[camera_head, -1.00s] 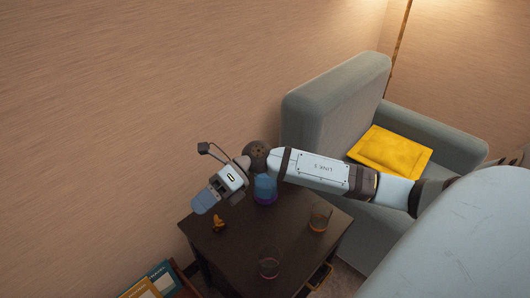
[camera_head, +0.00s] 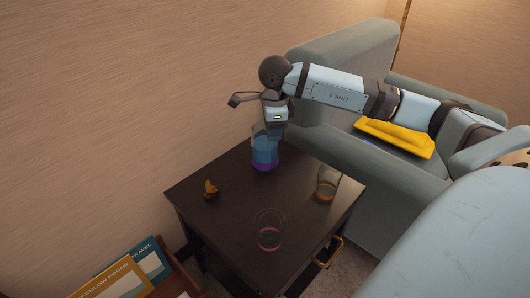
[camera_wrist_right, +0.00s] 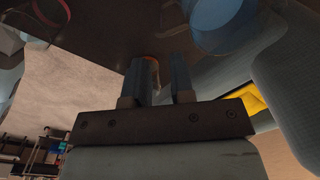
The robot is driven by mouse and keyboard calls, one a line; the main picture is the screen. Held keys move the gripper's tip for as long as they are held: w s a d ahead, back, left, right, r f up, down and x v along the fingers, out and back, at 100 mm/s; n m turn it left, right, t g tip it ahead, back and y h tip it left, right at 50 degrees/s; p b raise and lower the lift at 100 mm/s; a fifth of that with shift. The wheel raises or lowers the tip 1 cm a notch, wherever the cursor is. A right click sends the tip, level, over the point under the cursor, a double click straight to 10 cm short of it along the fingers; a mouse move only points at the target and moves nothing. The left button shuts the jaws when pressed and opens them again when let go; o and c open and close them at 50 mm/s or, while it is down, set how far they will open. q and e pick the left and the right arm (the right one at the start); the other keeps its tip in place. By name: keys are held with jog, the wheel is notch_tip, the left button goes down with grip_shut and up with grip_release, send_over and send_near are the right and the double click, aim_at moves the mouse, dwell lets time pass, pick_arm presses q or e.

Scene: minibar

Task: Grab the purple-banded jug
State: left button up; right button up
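The purple-banded jug (camera_head: 264,153) stands upright near the back edge of the dark side table (camera_head: 230,215). It is clear with blue in it, and the purple band is near its base. My right gripper (camera_head: 274,134) points down at the jug's top and overlaps its upper right part in the head view. I cannot tell whether they touch. In the right wrist view, the two fingers (camera_wrist_right: 162,82) are apart with no jug between them. A round blue shape (camera_wrist_right: 222,22), likely the jug, is beside them at the upper right. My left gripper is not in view.
An orange-banded glass (camera_head: 327,184) and a pink-banded glass (camera_head: 269,232) stand on the table. A small orange-brown figure (camera_head: 210,189) is at its left. A grey armchair (camera_head: 330,125) with a yellow cushion (camera_head: 395,137) is on the right. Books (camera_head: 120,275) are at the lower left.

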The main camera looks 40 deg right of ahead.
aim_at(272, 153)
jog(key=shift+f+b, duration=0.45)
jog(key=shift+f, duration=1.15)
notch_tip(272, 153, down, 5)
jog(key=b, duration=0.2)
jog(key=shift+w+r+b, duration=0.1)
jog(key=shift+r+b, duration=0.1)
jog(key=shift+b, duration=0.1)
jog(key=shift+f, duration=0.1)
jog(key=c, duration=0.4)
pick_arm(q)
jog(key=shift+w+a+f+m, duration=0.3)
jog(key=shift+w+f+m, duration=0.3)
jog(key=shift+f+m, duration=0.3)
pick_arm(e)
grip_shut()
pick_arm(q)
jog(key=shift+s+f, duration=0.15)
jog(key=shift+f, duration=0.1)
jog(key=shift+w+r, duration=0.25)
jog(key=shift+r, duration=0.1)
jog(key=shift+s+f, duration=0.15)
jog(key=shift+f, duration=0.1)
pick_arm(e)
jog(key=shift+r, duration=0.2)
